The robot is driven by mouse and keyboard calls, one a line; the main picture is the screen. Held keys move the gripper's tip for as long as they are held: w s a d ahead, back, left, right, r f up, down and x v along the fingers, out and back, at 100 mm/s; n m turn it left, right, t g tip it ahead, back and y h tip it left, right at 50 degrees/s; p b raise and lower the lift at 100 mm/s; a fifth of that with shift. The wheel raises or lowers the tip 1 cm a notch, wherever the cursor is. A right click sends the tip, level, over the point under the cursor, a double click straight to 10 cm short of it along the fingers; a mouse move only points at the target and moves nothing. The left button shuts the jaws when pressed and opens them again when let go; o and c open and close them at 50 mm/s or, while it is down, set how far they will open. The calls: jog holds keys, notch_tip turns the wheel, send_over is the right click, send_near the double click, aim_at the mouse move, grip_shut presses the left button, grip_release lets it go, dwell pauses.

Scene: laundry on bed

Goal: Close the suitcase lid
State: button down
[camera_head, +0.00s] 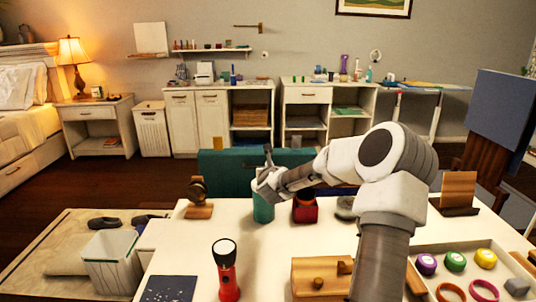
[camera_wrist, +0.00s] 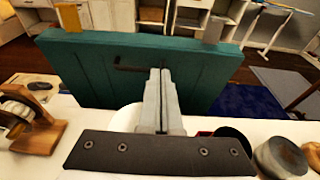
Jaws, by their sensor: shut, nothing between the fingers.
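The teal suitcase lid (camera_head: 225,160) stands upright behind the far edge of the white table. In the wrist view its broad teal panel (camera_wrist: 95,80) faces me, with a dark handle-like bar (camera_wrist: 130,68) on it. The rest of the suitcase is hidden or cannot be made out. My gripper (camera_head: 268,152) is above the far part of the table, in front of the lid. In the wrist view the gripper (camera_wrist: 160,72) has its fingers together and empty, overlapping the panel near the bar. I cannot tell whether they touch it.
A teal cup (camera_head: 263,208) stands just below my gripper. A wooden stand (camera_head: 199,210) is to its left and a red container (camera_head: 305,208) to its right. A red flashlight (camera_head: 226,268) and a wooden box (camera_head: 318,278) are nearer. A white bin (camera_head: 110,265) stands left of the table.

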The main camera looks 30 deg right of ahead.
jog(key=x, duration=1)
jog(key=shift+w+b, duration=0.3)
jog(key=shift+b, duration=0.1)
jog(key=shift+d+r, duration=0.1)
